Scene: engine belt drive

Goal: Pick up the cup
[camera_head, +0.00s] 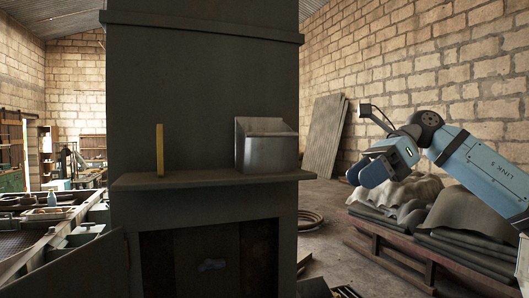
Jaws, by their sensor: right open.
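I cannot make out a clear cup. A grey metal bin-like container (266,147) stands on the shelf (150,182) of the dark cabinet, right of its middle. A small pale object (212,265) shows in the dark opening below the shelf; it is too small to identify. My right gripper (366,174) is at the right, in the air and apart from the container and the shelf. It is open, and I see nothing held in it. My left gripper is not in view.
A thin yellow upright piece (160,150) stands on the shelf's left part. The tall dark cabinet (200,75) fills the middle. A low rack with grey sheets and sacks (455,215) stands at right. A workbench with a spray bottle (52,198) is at left.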

